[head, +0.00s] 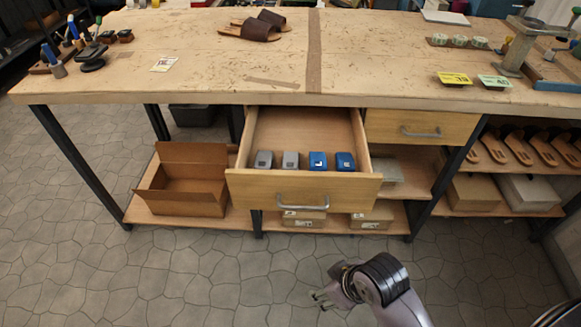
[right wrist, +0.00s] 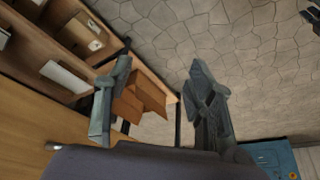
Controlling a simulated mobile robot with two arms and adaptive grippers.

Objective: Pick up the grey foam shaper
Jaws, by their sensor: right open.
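Two grey blocks, which look like the grey foam shapers, lie side by side in the open drawer: the left grey block (head: 263,159) and the right grey block (head: 290,159). Two blue blocks, the nearer blue block (head: 317,161) and the far-right blue block (head: 345,161), lie beside them. The drawer (head: 255,188) is pulled out under the bench. My right gripper (head: 322,298) is open and empty, low in front of the drawer and apart from it. Its spread fingers show in the right wrist view (right wrist: 155,95). My left gripper is not seen in the head view.
A closed drawer (head: 422,127) is to the right. A cardboard box (head: 183,203) stands open on the lower shelf at left. The workbench (head: 200,60) carries sandals (head: 255,27) and tools. The stone floor (head: 200,275) in front is clear.

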